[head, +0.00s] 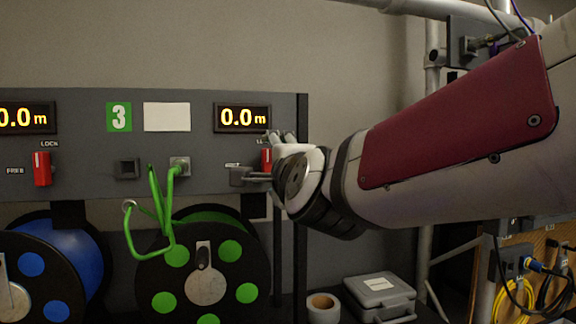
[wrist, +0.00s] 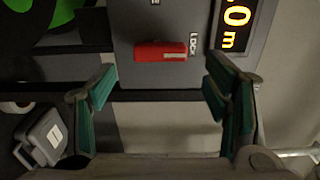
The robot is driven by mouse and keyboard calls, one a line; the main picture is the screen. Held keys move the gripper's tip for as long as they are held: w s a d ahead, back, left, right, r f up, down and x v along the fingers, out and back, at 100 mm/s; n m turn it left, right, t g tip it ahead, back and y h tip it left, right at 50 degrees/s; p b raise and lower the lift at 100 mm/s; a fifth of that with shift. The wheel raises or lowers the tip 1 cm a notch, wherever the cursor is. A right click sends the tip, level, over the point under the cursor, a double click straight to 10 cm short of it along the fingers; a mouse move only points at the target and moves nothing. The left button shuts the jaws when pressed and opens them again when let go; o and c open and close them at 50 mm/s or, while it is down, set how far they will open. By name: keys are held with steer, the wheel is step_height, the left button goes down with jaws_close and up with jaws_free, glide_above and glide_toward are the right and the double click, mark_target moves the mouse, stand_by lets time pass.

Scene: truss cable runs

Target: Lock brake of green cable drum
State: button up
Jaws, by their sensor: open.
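The green cable drum (head: 217,247) hangs below the grey panel under the green "3" sign. Its red brake lever (head: 266,160) is at the panel's right end, partly hidden by my gripper in the head view. In the wrist view the red lever (wrist: 161,51) shows whole, its length pointing toward the LOCK label (wrist: 194,45), which is the upright direction in the head view. My gripper (wrist: 160,85) is open and empty, its green-padded fingers on either side of the lever in the picture. I see no contact; the exact gap cannot be told.
A looped green cable (head: 158,207) hangs before the green drum, its end at a panel socket. The blue drum (head: 62,262) and its upright red lever (head: 42,168) are at left. A grey case (head: 379,294) and a tape roll (head: 323,308) sit low at right.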

steer(key=v, duration=0.6)
steer(key=shift+s, duration=0.2)
steer(key=s+d+f+n+g+h+p, duration=0.2)
steer(key=s+d+f+n+g+p, duration=0.2)
steer(key=s+d, duration=0.6)
steer(key=s+d+f+n+g+h+p, duration=0.3)
steer(key=s+d+f+n+g, duration=0.6)
steer(key=s, duration=0.8)
step_height(320, 180, down, 3)
steer(key=shift+s+d+f+n+p, duration=0.1)
steer(key=shift+s+d+n+p, duration=0.1)
steer(key=shift+d+n+p, duration=0.8)
